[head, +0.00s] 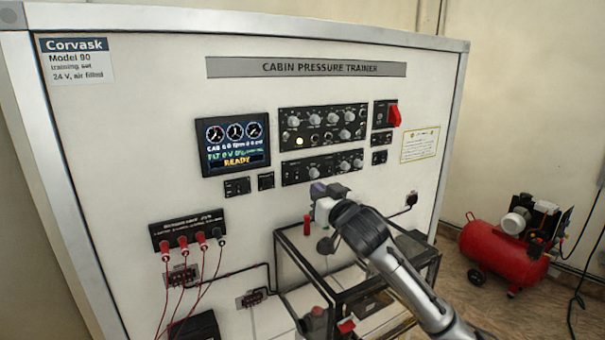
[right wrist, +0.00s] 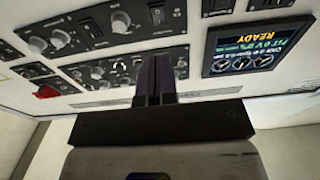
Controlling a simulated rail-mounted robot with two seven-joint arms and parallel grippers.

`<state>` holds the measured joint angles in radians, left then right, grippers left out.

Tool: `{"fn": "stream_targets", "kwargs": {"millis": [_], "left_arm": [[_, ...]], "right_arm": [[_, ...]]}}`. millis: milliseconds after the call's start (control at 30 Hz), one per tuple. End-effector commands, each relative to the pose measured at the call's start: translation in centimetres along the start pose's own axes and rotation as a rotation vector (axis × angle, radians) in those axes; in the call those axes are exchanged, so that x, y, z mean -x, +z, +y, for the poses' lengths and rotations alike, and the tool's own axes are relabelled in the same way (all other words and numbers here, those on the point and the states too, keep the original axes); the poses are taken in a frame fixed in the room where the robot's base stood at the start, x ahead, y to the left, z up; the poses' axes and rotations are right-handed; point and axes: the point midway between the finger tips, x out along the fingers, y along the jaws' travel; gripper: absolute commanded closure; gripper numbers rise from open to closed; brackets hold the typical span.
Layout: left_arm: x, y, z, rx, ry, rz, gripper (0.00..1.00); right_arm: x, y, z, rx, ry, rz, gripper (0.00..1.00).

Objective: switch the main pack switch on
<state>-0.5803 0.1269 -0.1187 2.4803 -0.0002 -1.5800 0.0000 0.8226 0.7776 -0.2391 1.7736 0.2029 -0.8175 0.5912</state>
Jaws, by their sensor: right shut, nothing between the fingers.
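The white trainer board (head: 130,130) carries black control panels with small labels that I cannot read, so I cannot tell which control is the main pack switch. The upper knob panel (head: 322,127) has several grey knobs and a lit yellowish spot. The lower knob panel (head: 322,167) is beneath it. A red switch cover (head: 394,115) sits at the upper right; it also shows in the right wrist view (right wrist: 46,91). My right gripper (head: 318,188) is shut and empty, in front of the board just below the lower panel. Its fingers (right wrist: 155,78) point at the panels. My left gripper is out of view.
The display (head: 233,143) reads READY. Small switch plates (head: 237,187) sit under it. A dark-framed case (head: 290,275) stands below my right gripper. Red plugs with cables (head: 183,243) hang at the lower left. A red compressor (head: 505,252) stands on the floor at right.

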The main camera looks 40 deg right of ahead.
Motion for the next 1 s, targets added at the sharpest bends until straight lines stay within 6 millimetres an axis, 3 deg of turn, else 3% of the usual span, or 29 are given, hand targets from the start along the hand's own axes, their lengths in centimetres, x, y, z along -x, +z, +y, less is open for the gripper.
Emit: {"fn": "stream_targets", "kwargs": {"millis": [200, 400, 633, 1000], "left_arm": [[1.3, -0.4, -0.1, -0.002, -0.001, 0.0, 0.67], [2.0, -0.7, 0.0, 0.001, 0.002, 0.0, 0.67], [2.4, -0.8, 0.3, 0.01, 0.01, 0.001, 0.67], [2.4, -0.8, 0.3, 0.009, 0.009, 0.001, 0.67]], "right_arm": [[-4.0, -0.3, 0.0, -0.001, 0.002, -0.001, 1.0], [-6.5, -0.2, 0.0, 0.0, 0.001, 0.0, 1.0], [-7.9, -0.1, 0.0, 0.0, 0.0, 0.001, 1.0], [-8.2, 0.0, 0.0, 0.001, 0.0, 0.001, 1.0]]}}
